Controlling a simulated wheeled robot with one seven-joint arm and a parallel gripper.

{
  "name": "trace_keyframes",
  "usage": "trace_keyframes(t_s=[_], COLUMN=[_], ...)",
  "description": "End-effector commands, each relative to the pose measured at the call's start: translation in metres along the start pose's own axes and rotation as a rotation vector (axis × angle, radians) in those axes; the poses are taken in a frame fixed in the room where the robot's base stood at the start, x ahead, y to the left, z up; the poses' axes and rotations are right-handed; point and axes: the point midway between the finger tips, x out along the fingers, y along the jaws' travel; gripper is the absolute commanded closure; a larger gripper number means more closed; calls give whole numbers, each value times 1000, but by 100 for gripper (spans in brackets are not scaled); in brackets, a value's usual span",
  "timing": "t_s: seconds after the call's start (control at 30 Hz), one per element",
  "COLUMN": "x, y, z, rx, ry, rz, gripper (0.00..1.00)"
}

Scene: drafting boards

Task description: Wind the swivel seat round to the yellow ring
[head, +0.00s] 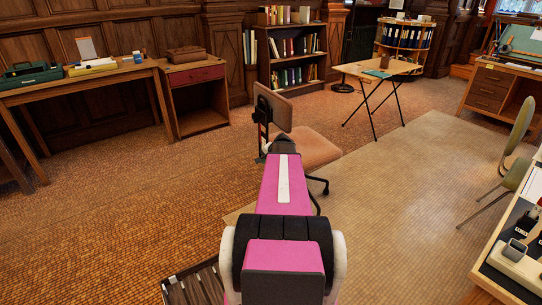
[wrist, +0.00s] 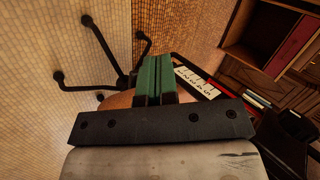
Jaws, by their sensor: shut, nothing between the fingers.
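The swivel seat (head: 312,150) is a tan chair in the middle of the head view, with a brown backrest (head: 273,109) on a dark upright and dark legs. In the wrist view its dark star base (wrist: 104,48) stands on the tiled floor, and a tan sliver of the seat (wrist: 116,101) shows behind my gripper. My gripper (wrist: 153,68) has green fingers, shut together with nothing between them. It is close to the chair's back side; whether it touches is unclear. A white numbered strip (wrist: 197,83) lies beyond the fingers. I cannot make out a yellow ring.
A cabinet with a red drawer (head: 196,77) and a long desk (head: 75,84) stand at the left. A bookcase (head: 290,72) and a folding table (head: 377,74) are behind the chair. A green chair (head: 514,150) is at the right. Open floor lies left of my arm.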

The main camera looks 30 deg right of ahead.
Motion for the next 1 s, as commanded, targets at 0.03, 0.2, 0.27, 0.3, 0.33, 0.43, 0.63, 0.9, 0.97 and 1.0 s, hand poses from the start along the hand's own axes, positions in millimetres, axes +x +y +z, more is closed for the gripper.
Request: trace_keyframes(t_s=[0.03, 0.2, 0.27, 0.3, 0.33, 0.43, 0.63, 0.9, 0.97, 1.0], x=[-6, -27, -32, -35, -36, -37, -18, 32, 43, 50], y=[10, 31, 36, 38, 40, 42, 41, 35, 33, 32], z=[-27, -76, -87, -92, -95, -100, -105, -113, -114, -116], rx=[54, 179, 207, 220, 227, 242, 245, 243, 243, 242], ry=[30, 99, 115, 122, 126, 134, 134, 133, 133, 134], rz=[-26, -97, -113, -120, -124, -134, -135, -133, -133, -133], gripper=[100, 100, 100, 100, 100, 100, 100, 100, 100, 100])
